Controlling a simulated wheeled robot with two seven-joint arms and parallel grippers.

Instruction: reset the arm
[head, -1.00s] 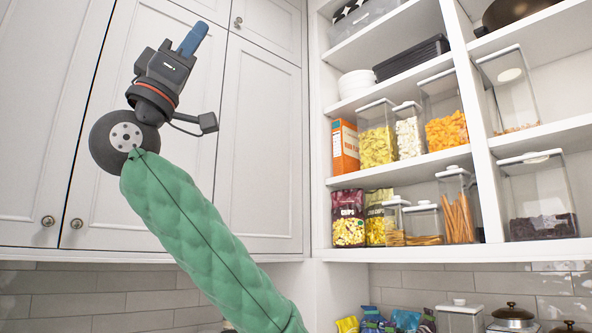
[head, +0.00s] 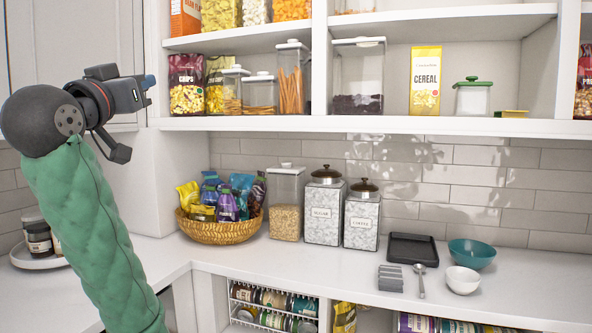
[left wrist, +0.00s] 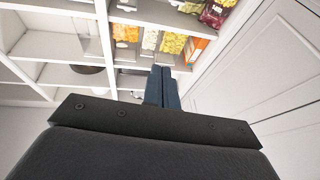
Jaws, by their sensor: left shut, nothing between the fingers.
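My left arm in its green sleeve rises at the left of the head view. Its gripper (head: 149,88) points right, with its blue fingers together and nothing between them. It is in front of the cabinet side, left of the shelves and above the counter. In the left wrist view the two blue fingers (left wrist: 163,90) lie side by side, shut and empty, with the shelves beyond. My right gripper is in neither view.
Below are a wicker basket of snack bags (head: 222,230), a jar of grains (head: 286,207), sugar (head: 323,212) and coffee (head: 361,220) canisters, a black tray (head: 412,248), a teal bowl (head: 472,253) and a white bowl (head: 462,279). Shelves hold a cereal box (head: 425,82).

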